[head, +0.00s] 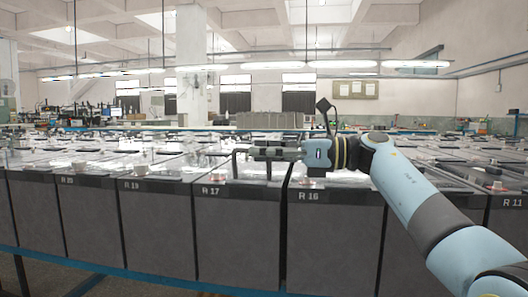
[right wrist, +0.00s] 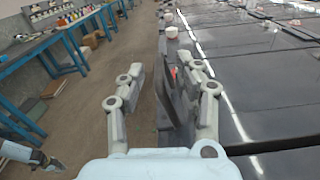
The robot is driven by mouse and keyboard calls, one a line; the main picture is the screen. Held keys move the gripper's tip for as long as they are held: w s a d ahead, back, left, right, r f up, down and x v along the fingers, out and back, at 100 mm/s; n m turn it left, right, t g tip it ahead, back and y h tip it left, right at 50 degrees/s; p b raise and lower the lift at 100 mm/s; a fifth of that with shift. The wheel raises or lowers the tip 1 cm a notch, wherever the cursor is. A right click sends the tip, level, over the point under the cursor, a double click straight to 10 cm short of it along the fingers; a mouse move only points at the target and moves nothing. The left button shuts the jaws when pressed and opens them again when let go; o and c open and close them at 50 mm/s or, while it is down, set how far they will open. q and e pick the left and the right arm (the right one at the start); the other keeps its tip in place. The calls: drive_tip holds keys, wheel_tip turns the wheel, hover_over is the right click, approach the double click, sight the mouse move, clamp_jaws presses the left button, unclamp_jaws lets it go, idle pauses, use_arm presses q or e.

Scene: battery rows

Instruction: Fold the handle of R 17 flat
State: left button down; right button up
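Battery R 17 (head: 237,235) stands in the front row, with its label on the dark top band. A dark raised handle (head: 235,165) stands at its front top edge, partly hidden behind my right gripper. My right gripper (head: 262,153) points left above the R 17 and R 16 tops. In the right wrist view, its two fingers (right wrist: 167,72) are apart, with a dark upright bar (right wrist: 168,105) showing between them; contact cannot be told. Part of what looks like my left arm's end (right wrist: 38,158) shows at the lower left of that view, its fingers unclear.
Battery R 16 (head: 335,235) stands right of R 17, and R 19 (head: 158,225) stands left. A white cup-like thing (right wrist: 171,32) sits farther along the row. The floor aisle (right wrist: 95,110) beside the row is open; blue benches (right wrist: 50,45) stand across it.

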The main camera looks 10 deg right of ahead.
drive_tip(key=shift+c, duration=0.4)
clamp_jaws()
drive_tip(key=w+m, duration=0.1)
drive_tip(key=m, duration=0.2)
drive_tip(key=shift+w+d, duration=0.25)
drive_tip(key=shift+w, duration=0.1)
drive_tip(key=shift+w+d+f+m, duration=0.15)
drive_tip(key=shift+w+m, duration=0.3)
drive_tip(key=shift+m, duration=0.55)
drive_tip(key=shift+w+d+f+m, duration=0.15)
drive_tip(key=shift+w+m, duration=0.3)
drive_tip(key=shift+m, duration=0.55)
